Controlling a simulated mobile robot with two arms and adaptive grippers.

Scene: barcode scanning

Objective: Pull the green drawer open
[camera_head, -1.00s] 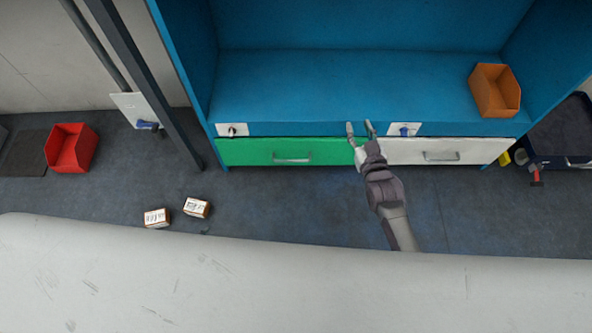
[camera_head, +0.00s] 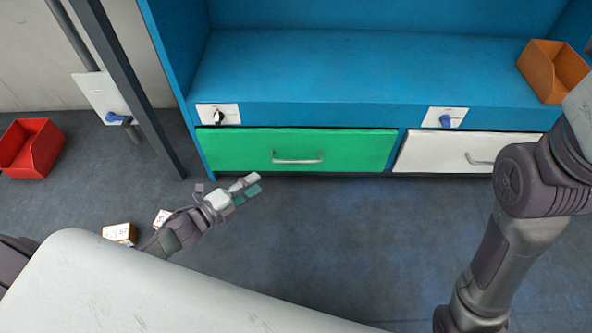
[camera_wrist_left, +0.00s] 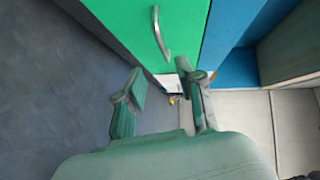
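The green drawer (camera_head: 230,150) is shut, its front flush under the blue shelf. Its silver bar handle (camera_head: 297,160) is at the middle of the front. My left gripper (camera_head: 247,185) is in front of and below the drawer, left of the handle and apart from it. In the left wrist view, my left gripper (camera_wrist_left: 163,82) is open and empty, with its fingers spread. The handle (camera_wrist_left: 160,34) shows there beyond the fingertips, on the green front (camera_wrist_left: 120,25). My right arm crosses the right side of the head view; its gripper is out of view.
A white drawer (camera_head: 435,152) is to the right of the green one. An orange bin (camera_head: 552,72) stands on the blue shelf (camera_head: 330,70). A red bin (camera_head: 32,148) and small boxes (camera_head: 119,233) are on the left. A dark post (camera_head: 130,90) stands left of the cabinet.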

